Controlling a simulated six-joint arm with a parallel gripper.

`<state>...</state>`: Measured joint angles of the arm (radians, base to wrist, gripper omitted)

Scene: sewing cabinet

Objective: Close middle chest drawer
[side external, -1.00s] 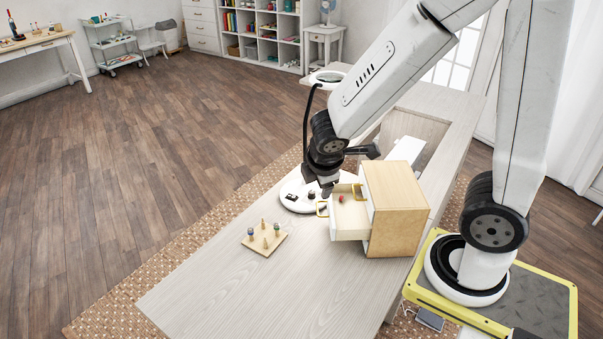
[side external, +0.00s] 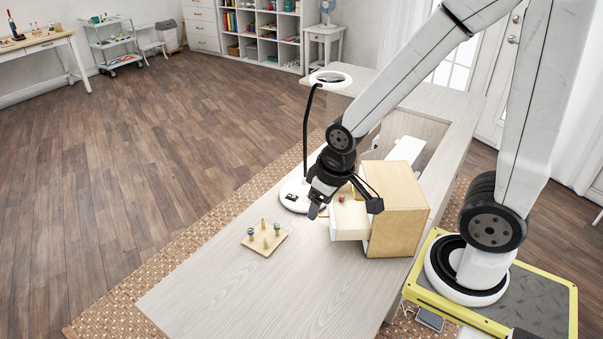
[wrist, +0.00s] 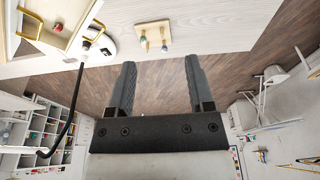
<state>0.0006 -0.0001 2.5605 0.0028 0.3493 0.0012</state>
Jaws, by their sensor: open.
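A small wooden chest (side external: 397,220) stands on the table. One white-fronted drawer (side external: 347,220) is pulled out to the left, below a shut upper drawer; I cannot make out the level under it. A red item (side external: 342,198) lies inside the open drawer. In the wrist view the drawer (wrist: 76,12) is at the upper left, with its yellow handle (wrist: 93,34) at its front. My gripper (side external: 314,213) is in front of and just above the drawer front, partly hiding it and the handles. In the wrist view my gripper (wrist: 159,64) is open with nothing between the fingers.
A magnifier lamp's white base (side external: 293,196) and thin dark stem (side external: 306,130) stand close behind my gripper. A wooden spool board (side external: 264,240) with several pegs lies to the left of the drawer. The table's near left (side external: 230,290) is clear.

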